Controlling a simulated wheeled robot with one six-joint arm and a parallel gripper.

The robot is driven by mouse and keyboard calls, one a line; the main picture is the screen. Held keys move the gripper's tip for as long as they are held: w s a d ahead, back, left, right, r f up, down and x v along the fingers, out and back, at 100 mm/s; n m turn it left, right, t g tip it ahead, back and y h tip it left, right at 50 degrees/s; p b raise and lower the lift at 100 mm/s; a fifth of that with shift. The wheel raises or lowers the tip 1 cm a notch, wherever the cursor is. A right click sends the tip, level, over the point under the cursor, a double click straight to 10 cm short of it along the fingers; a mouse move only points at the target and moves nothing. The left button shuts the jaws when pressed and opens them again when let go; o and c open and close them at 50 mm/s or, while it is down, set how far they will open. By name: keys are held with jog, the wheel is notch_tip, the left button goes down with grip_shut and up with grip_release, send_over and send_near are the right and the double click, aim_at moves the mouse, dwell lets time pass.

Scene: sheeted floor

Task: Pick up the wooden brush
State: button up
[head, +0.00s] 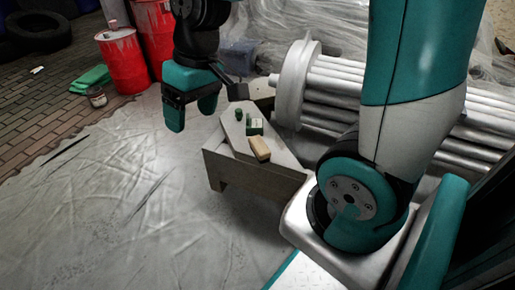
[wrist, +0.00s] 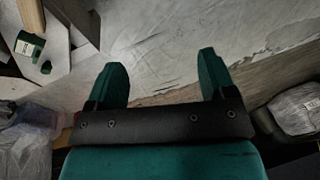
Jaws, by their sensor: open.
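The wooden brush appears as a small tan block (head: 260,148) lying near the front edge of a low grey table (head: 228,165) in the head view; its bristles cannot be made out. My gripper (head: 190,112) is open and empty, to the left of the table and above the sheeted floor. In the wrist view, its two teal fingers (wrist: 163,62) stand wide apart with only floor between them.
A green box with a pale label (head: 254,126) and a small green object (head: 238,115) stand behind the brush on the table. A large bundle of grey pipes (head: 335,85) lies to the right. Red drums (head: 122,62) stand at the back left.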

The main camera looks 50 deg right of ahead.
jog(key=w+d+f+m+h, duration=0.1)
jog(key=w+d+f+m, duration=0.45)
jog(key=d, duration=0.65)
jog(key=m+h, duration=0.2)
send_over(259, 144)
notch_tip(259, 144, down, 9)
jog(key=shift+n+g, duration=0.25)
jog(key=shift+g, duration=0.15)
jog(key=f+b, duration=0.2)
jog(key=f, duration=0.2)
jog(key=f+b, duration=0.2)
jog(key=f, duration=0.1)
jog(key=f+b, duration=0.2)
jog(key=f, duration=0.2)
jog(key=shift+w+a+f+b, duration=0.1)
jog(key=shift+w+f+b, duration=0.2)
jog(key=shift+w+f, duration=0.05)
jog(key=f+b, duration=0.1)
jog(key=f, duration=0.1)
jog(key=f+b, duration=0.2)
jog(key=s+f+b, duration=0.1)
jog(key=f, duration=0.1)
jog(key=shift+f, duration=0.15)
jog(key=shift+w, duration=0.1)
jog(key=c, duration=1)
jog(key=shift+r, duration=0.25)
jog(key=shift+c, duration=0.2)
